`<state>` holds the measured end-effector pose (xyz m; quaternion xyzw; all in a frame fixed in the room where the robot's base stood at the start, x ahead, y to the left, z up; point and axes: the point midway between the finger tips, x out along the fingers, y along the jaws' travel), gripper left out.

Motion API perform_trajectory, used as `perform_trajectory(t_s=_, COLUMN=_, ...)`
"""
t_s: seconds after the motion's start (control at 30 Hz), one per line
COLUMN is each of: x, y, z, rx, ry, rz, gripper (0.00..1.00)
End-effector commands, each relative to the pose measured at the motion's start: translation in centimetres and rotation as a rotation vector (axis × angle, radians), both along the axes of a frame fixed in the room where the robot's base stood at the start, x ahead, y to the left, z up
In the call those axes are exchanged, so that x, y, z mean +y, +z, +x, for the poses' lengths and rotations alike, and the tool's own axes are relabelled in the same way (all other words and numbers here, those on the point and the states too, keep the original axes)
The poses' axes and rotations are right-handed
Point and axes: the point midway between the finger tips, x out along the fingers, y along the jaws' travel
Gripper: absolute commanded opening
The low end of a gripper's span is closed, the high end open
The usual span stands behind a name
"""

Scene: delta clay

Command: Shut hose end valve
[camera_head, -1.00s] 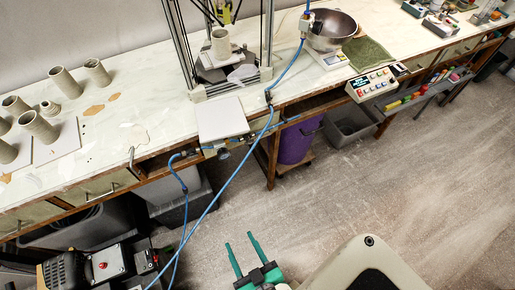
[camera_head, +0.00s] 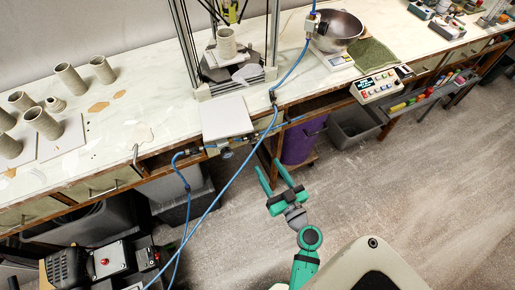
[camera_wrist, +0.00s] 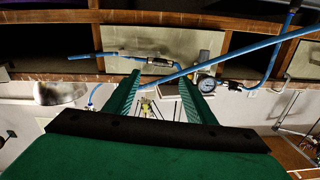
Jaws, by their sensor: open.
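My gripper (camera_head: 271,168) is open and empty, its two green fingers pointing toward the bench's front edge. In the wrist view the gripper (camera_wrist: 161,80) also shows open fingers. A silver inline fitting (camera_wrist: 136,53) on a blue hose lies across the drawer front beyond the fingertips. In the head view the fitting is hard to make out near the diagonal hose.
A round gauge (camera_wrist: 206,84) sits right of the fingers in the wrist view. A long blue hose (camera_head: 232,167) crosses diagonally in front of the bench. A purple bin (camera_head: 300,146) stands under the bench. The floor (camera_head: 410,200) at right is clear.

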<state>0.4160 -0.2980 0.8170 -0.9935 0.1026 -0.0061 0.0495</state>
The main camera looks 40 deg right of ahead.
Motion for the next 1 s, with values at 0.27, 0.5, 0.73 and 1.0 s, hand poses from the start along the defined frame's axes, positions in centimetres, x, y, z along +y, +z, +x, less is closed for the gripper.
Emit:
perform_trajectory(t_s=0.27, x=-0.9, y=0.1, z=4.8, rx=-0.001, ry=0.002, rz=0.0, gripper=0.5)
perform_trajectory(t_s=0.5, x=-1.6, y=0.0, z=8.1, rx=0.0, ry=0.001, rz=0.001, gripper=0.5)
perform_trajectory(t_s=0.73, x=-1.9, y=0.0, z=9.4, rx=0.001, ry=0.0, rz=0.002, gripper=0.5)
perform_trajectory(t_s=1.0, x=-1.9, y=0.0, z=9.4, rx=0.002, ry=0.0, rz=0.001, gripper=0.48)
